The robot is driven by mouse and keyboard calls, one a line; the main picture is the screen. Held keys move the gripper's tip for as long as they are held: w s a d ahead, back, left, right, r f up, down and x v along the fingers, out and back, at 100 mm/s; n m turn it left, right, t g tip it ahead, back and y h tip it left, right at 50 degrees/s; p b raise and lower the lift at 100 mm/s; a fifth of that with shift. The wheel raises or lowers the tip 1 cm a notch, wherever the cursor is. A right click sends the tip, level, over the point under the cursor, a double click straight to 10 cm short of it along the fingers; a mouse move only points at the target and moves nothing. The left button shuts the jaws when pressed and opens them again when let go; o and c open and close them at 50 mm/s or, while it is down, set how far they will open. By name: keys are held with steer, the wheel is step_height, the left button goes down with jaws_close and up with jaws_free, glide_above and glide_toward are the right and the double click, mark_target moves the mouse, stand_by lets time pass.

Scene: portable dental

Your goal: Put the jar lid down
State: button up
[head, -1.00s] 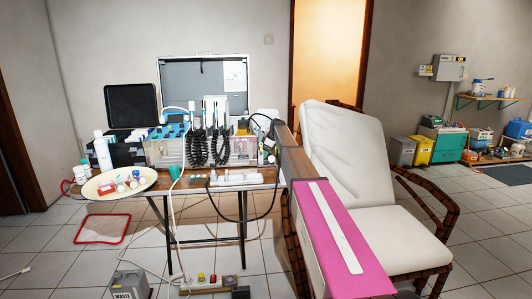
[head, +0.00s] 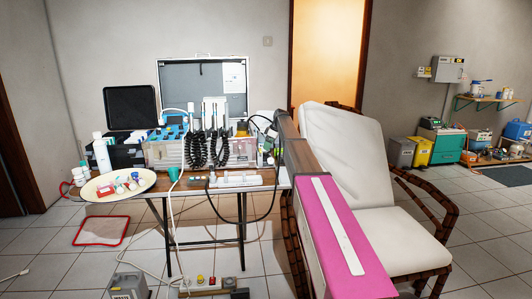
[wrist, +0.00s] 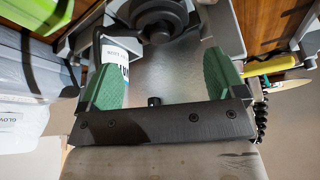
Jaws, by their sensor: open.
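My gripper (wrist: 164,80) shows in the wrist view with its two green-padded fingers wide apart and nothing held between them. A dark round piece (wrist: 160,18) lies just beyond the fingertips at the top of the wrist view. It may be the jar lid, but I cannot tell for sure. A white printed label (wrist: 117,56) shows beside the left finger. In the head view my gripper cannot be made out, and no jar lid can be picked out among the small items on the crowded table (head: 197,184).
A round cream tray (head: 98,193) with small jars stands at the table's left. A dental unit (head: 170,153) with coiled hoses fills the back, and a green cup (head: 174,173) stands in front. The white chair (head: 345,165) is on the right. Cables hang from the table.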

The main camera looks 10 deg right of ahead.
steer(key=w+v, duration=0.1)
steer(key=v, duration=0.5)
steer(key=shift+s, duration=0.5)
